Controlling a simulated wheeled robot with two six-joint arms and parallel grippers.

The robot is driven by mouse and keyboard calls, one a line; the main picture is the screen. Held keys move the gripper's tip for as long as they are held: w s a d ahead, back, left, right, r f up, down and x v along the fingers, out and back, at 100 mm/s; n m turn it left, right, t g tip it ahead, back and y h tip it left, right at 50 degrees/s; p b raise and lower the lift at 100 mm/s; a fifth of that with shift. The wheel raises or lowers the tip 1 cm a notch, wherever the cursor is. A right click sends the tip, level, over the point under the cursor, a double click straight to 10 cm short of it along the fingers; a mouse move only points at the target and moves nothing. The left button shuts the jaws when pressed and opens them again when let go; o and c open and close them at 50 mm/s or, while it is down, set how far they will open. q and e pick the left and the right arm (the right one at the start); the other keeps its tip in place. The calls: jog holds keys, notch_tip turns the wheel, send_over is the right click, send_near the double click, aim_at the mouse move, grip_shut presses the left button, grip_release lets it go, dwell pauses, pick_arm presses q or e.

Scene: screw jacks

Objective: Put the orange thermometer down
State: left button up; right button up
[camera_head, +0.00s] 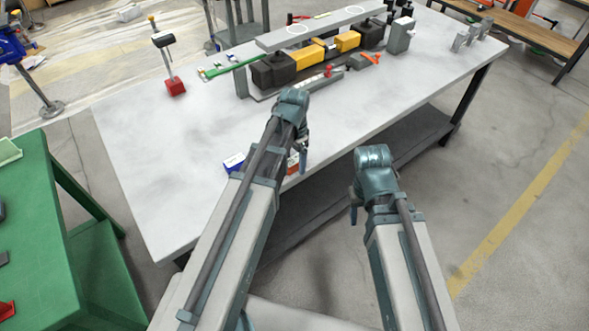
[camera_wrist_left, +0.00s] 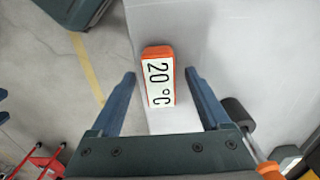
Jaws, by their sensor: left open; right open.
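The orange thermometer (camera_head: 293,164) is at the near edge of the white table, partly hidden by my left arm. In the left wrist view the thermometer (camera_wrist_left: 158,80) shows an orange rim and a white face reading "20 °C". My left gripper (camera_wrist_left: 160,74) is open, its blue fingers on either side of the thermometer with a visible gap at each side. In the head view my left gripper (camera_head: 303,168) points down beside it. My right gripper (camera_head: 354,214) is in front of the table edge, with nothing seen in it; its fingers are mostly hidden.
The white table (camera_head: 150,150) is clear at the left. A blue and white box (camera_head: 234,162) lies near its front edge. A fixture with yellow and black blocks (camera_head: 307,57) and a red-based stand (camera_head: 175,86) are at the back. A green table (camera_head: 40,230) stands at the left.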

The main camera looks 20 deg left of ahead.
pick_arm(q)
jog(key=shift+f, duration=0.2)
pick_arm(e)
jog(key=shift+f, duration=0.2)
pick_arm(q)
grip_shut()
pick_arm(e)
jog(key=shift+r, duration=0.1)
